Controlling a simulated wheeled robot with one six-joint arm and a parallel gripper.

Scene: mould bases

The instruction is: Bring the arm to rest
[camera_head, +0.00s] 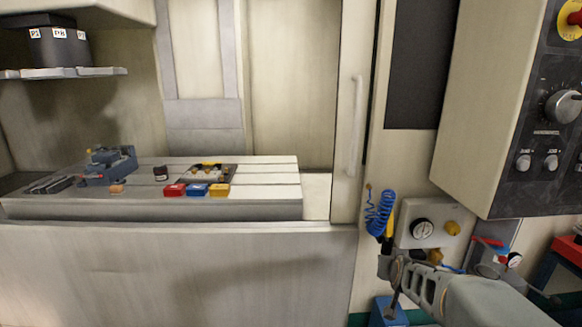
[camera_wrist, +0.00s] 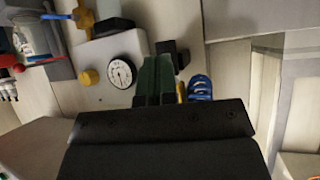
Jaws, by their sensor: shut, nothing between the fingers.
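My gripper (camera_wrist: 156,70) shows in the wrist view, its narrow dark green fingers together and empty. The fingers point toward a wall panel with a round white gauge (camera_wrist: 120,73). In the head view my arm (camera_head: 480,300) reaches in from the lower right, in front of the machine's right side. Its far end is near the blue coiled hose (camera_head: 379,213) and below the same gauge (camera_head: 422,229). The fingers are hard to make out there.
The machine table (camera_head: 260,205) at left carries a blue vise (camera_head: 110,166) and red, blue and yellow blocks (camera_head: 197,190). A control panel (camera_head: 545,120) juts out at upper right. A door handle (camera_head: 354,125) stands right of the opening. The space before the machine's front (camera_head: 180,275) is clear.

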